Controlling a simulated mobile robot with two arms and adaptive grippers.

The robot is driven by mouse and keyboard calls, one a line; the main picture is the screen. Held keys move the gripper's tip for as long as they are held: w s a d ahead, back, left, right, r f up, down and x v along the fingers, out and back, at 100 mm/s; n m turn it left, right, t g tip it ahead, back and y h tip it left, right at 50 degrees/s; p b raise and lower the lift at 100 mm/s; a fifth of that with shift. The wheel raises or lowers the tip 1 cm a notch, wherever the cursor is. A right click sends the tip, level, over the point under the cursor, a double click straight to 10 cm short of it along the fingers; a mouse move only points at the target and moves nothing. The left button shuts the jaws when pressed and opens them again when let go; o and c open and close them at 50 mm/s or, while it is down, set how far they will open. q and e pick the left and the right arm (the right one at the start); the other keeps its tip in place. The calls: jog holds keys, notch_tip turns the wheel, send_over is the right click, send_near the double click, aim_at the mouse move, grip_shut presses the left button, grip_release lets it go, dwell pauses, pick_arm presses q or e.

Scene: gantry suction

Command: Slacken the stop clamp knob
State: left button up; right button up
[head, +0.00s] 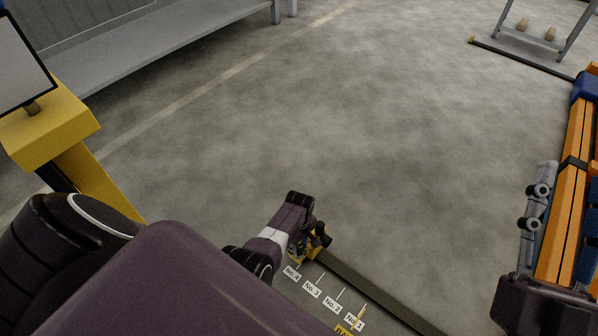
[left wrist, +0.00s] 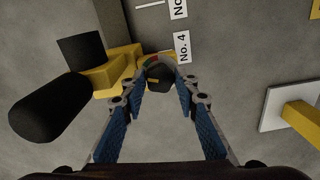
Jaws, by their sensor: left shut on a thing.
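The stop clamp has a yellow body (left wrist: 122,72), which also shows in the head view (head: 315,255). Its small dark knob (left wrist: 160,77) has a yellow mark on top and a red and green band behind it. My left gripper (left wrist: 160,84) is shut on this knob, with a blue-padded finger on each side. In the head view the left gripper (head: 299,245) is at the clamp, largely hidden by my arm. A black cylindrical handle (left wrist: 50,106) juts from the clamp. My right gripper (head: 535,210) is at the right edge; its jaw opening is unclear.
Orange beams (head: 575,170) stand close to my right gripper. A yellow post with a screen (head: 50,125) is at left. The middle floor is clear.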

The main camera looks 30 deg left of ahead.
aim_at(299, 249)
dwell(0.4)
pick_arm(q)
jog(key=o, duration=0.9)
notch_tip(299, 249, up, 12)
dwell(0.4)
